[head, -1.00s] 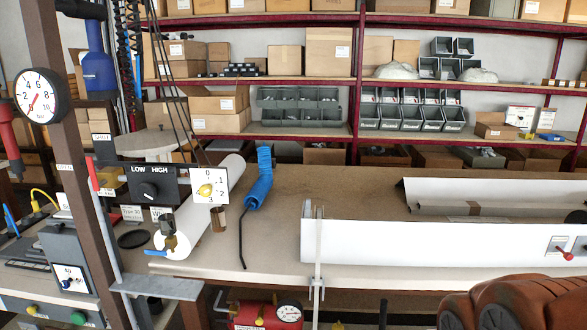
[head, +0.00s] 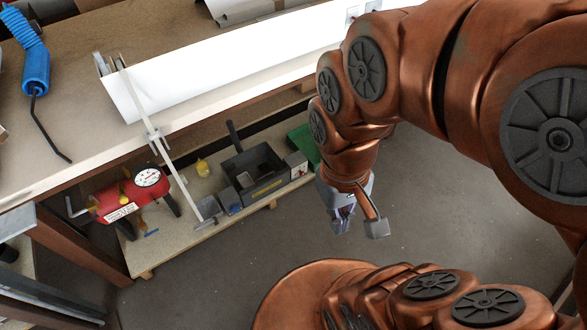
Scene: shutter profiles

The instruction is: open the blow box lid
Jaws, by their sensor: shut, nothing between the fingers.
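A long white trough-like box (head: 220,75) lies along the bench top, with a thin pale strip (head: 160,140) crossing its near left end and running down past the bench edge. No part is marked as the blow box or its lid, so I cannot tell which it is. My gripper (head: 345,222) hangs below the copper arm, shut and empty, in front of the bench and right of the low shelf. It appears apart from everything there.
A red compressor tank (head: 125,197) with a gauge stands on the low shelf. A black open box (head: 256,172) and small parts sit beside it. A blue coiled hose (head: 32,62) lies on the bench (head: 90,95). The grey floor (head: 225,270) around my gripper is clear.

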